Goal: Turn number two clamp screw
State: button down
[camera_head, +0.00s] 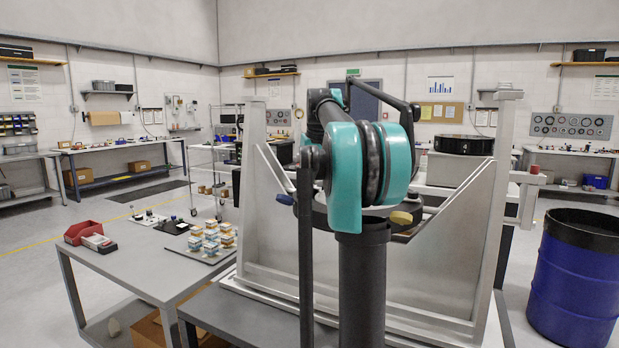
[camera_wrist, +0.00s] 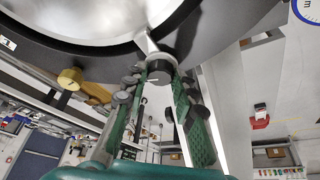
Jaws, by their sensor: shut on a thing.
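In the wrist view a dark round clamp screw knob (camera_wrist: 158,66) with a pale mark sits at the lower rim of the grey mirror ring (camera_wrist: 100,62). My gripper (camera_wrist: 162,77) has its two green fingers on either side of this knob and is shut on it. I cannot read a number beside this knob. A brass-coloured knob (camera_wrist: 70,77) stands on the ring to the left, and a small label (camera_wrist: 8,43) seems to read 1. In the head view my arm hides the gripper and the held knob. A yellow knob (camera_head: 401,217) and a blue knob (camera_head: 285,199) show there.
The metal fixture frame (camera_head: 492,215) stands around the ring. A blue drum (camera_head: 575,285) is at right. A blue-rimmed dial (camera_wrist: 308,10) shows at upper right.

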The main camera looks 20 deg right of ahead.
jog(key=shift+m, duration=0.4)
jog(key=m, duration=0.1)
jog(key=m+h, duration=0.1)
jog(key=m, duration=0.1)
jog(key=m+h, duration=0.1)
jog(key=m, duration=0.1)
jog(key=shift+w+a, duration=0.1)
jog(key=shift+a, duration=0.15)
jog(key=m+g+h, duration=0.1)
jog(key=m, duration=0.2)
jog(key=m+h, duration=0.1)
jog(key=m, duration=0.1)
jog(key=shift+w+a+m+g, duration=0.1)
jog(key=shift+w+m+g, duration=0.05)
jog(key=shift+m+g, duration=0.25)
jog(key=m+g, duration=0.1)
jog(key=m, duration=0.1)
jog(key=m+g, duration=0.1)
jog(key=m, duration=0.2)
jog(key=shift+w+h, duration=0.2)
jog(key=shift+h, duration=0.2)
jog(key=shift+w+m+g, duration=0.1)
jog(key=shift+m+g, duration=0.4)
jog(key=shift+m, duration=0.9)
jog(key=shift+w+m+g, duration=0.1)
jog(key=shift+m+g, duration=0.4)
jog(key=shift+m, duration=0.9)
jog(key=c, duration=1.2)
grip_release()
